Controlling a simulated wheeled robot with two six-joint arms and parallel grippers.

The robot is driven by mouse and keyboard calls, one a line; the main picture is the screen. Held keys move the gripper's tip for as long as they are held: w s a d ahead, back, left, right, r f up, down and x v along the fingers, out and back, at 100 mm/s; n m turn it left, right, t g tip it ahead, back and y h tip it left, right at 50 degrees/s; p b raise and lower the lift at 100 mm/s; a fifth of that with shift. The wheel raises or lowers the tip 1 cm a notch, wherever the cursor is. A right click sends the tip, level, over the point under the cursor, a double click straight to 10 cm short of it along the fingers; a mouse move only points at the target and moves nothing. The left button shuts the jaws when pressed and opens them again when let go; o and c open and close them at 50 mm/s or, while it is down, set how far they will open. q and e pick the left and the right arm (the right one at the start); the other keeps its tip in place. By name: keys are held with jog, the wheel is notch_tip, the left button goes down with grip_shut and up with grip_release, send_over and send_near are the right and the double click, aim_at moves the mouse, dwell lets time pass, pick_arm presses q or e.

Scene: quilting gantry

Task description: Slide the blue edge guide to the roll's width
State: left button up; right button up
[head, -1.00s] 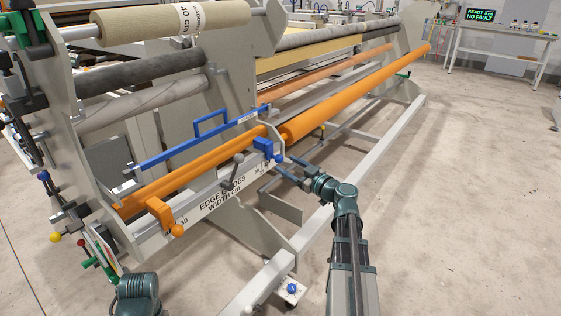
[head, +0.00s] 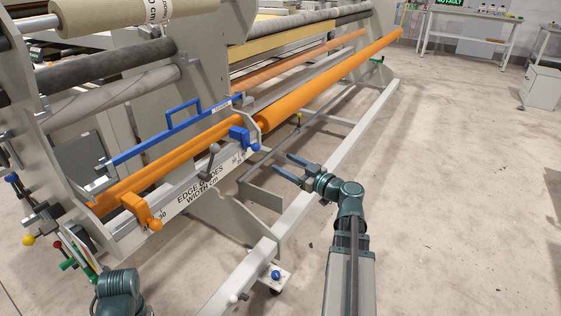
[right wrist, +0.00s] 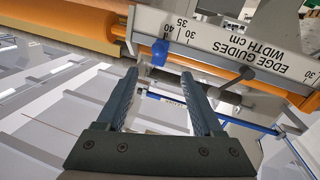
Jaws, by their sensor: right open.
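The blue edge guide (head: 240,136) with its blue knob sits near the right end of the white width scale rail (head: 183,201). An orange edge guide (head: 138,207) sits toward the left end. My right gripper (head: 282,164) is open and empty, to the right of the blue guide and apart from it in the head view. In the right wrist view the blue guide (right wrist: 160,52) lies just beyond the gap between the open fingertips (right wrist: 159,74), beside the scale's small numbers. The roll (head: 100,15) shows at the top left with its width label partly cut off. My left gripper is out of view.
A long orange bar (head: 330,80) runs back to the right beyond the guide. A blue handled bar (head: 175,130) lies behind the rail. A dark lever (head: 209,163) sticks up between the guides. A grey floor beam (head: 300,205) runs under my right arm. Open floor lies to the right.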

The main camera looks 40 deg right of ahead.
aim_at(259, 149)
jog(key=w+m, duration=0.1)
jog(key=w, duration=0.3)
jog(key=w+a+m, duration=0.1)
jog(key=w, duration=0.2)
jog(key=w+a+m, duration=0.1)
jog(key=w, duration=0.3)
jog(key=shift+w+m, duration=0.35)
jog(key=shift+m, duration=0.05)
grip_shut()
dwell(0.4)
dwell(1.0)
